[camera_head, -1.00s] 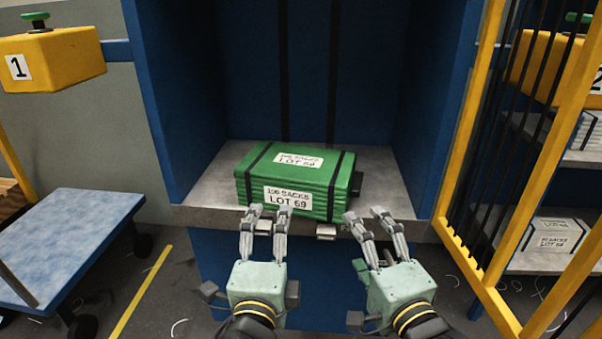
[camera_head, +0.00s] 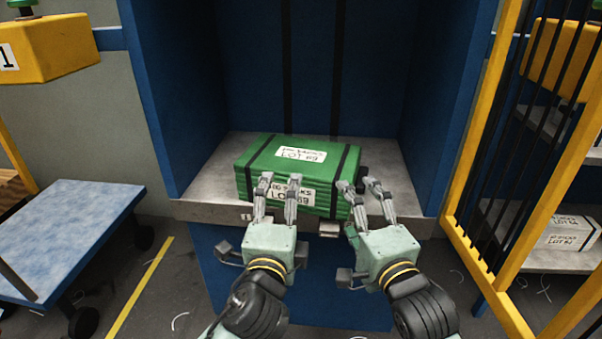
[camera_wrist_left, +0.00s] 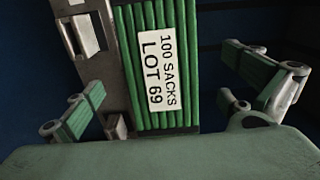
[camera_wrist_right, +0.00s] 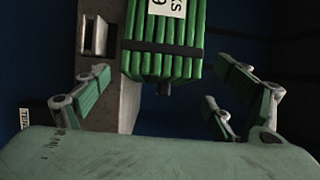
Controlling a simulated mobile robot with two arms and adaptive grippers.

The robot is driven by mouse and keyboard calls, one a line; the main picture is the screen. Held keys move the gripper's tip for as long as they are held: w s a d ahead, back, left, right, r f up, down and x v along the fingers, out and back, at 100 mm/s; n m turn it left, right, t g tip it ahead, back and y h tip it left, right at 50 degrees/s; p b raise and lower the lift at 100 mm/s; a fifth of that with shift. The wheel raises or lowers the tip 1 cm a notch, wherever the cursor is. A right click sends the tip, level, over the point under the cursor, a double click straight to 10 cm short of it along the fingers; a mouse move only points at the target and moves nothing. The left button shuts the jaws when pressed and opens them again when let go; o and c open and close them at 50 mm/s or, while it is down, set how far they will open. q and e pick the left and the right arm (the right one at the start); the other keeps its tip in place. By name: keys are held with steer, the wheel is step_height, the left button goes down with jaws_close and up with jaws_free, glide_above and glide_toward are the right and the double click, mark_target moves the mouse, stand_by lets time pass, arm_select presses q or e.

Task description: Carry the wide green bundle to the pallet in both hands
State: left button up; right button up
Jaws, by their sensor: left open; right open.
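The wide green bundle (camera_head: 260,157) lies on the grey shelf (camera_head: 205,190) of the blue bay, with dark straps and white LOT 69 labels. My left gripper (camera_head: 278,184) is open in front of its front face, across the label. My right gripper (camera_head: 359,188) is open at its right front corner. In the left wrist view the label side (camera_wrist_left: 150,60) shows between spread fingers (camera_wrist_left: 165,90). In the right wrist view the bundle's strapped end (camera_wrist_right: 165,62) shows between spread fingers (camera_wrist_right: 160,95). Neither gripper visibly grips it. I cannot tell whether any finger touches it.
A blue-grey topped cart (camera_head: 65,225) stands at the left. A yellow barred gate (camera_head: 505,200) stands at the right, with white bundles (camera_head: 568,232) on a shelf behind it. A yellow box (camera_head: 45,50) with a green button is at upper left. The bay's blue walls flank the shelf.

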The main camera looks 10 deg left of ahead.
mark_target(286, 176)
arm_select(q)
steer(key=shift+w, duration=1.45)
arm_select(e)
steer(key=shift+x, duration=1.45)
arm_select(q)
steer(key=c, duration=1.9)
arm_select(e)
steer(key=c, duration=1.9)
arm_select(q)
steer(key=shift+c, duration=0.9)
steer(key=shift+r, duration=0.25)
steer(key=shift+c, duration=0.5)
arm_select(e)
steer(key=shift+r, duration=0.2)
arm_select(q)
steer(key=shift+r, duration=0.15)
arm_select(e)
steer(key=shift+r, duration=0.15)
